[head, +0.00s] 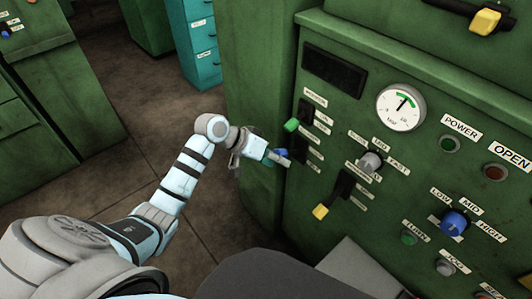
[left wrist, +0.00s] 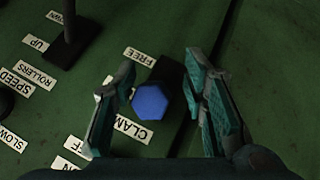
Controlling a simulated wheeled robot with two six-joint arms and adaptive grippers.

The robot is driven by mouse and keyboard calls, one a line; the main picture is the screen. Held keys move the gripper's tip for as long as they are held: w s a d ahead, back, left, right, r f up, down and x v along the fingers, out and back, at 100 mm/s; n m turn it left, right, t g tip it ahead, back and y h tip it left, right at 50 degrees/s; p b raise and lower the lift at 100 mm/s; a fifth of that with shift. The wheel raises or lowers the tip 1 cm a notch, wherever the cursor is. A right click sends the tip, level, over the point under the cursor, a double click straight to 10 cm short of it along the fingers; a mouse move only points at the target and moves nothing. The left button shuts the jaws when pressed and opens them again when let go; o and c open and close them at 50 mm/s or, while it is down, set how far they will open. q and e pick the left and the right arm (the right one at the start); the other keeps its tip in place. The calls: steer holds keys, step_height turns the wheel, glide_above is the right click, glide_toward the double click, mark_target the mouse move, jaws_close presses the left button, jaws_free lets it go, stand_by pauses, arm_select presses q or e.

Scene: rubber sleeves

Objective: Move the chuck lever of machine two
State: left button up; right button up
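A lever with a blue hexagonal knob (head: 281,153) stands out from the front of the green machine (head: 340,115). In the left wrist view the blue knob (left wrist: 151,101) faces me, with labels reading FREE (left wrist: 139,57) and CLAMP (left wrist: 133,129) beside its dark slot. My left gripper (head: 272,158) is at this lever. In the left wrist view its two fingers (left wrist: 160,75) are apart, one on each side of the knob, with visible gaps. No machine number is readable. My right gripper is not in view.
A green-handled lever (head: 291,125) sits just above the blue knob, and a yellow-handled lever (head: 320,211) juts out below right. A grey knob (head: 370,160), a gauge (head: 401,107) and a blue selector (head: 454,222) are farther right. Open floor (head: 130,120) lies left.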

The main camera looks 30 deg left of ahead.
arm_select(q)
steer(key=v, duration=0.8)
steer(key=shift+a, duration=0.15)
steer(key=shift+s, duration=0.1)
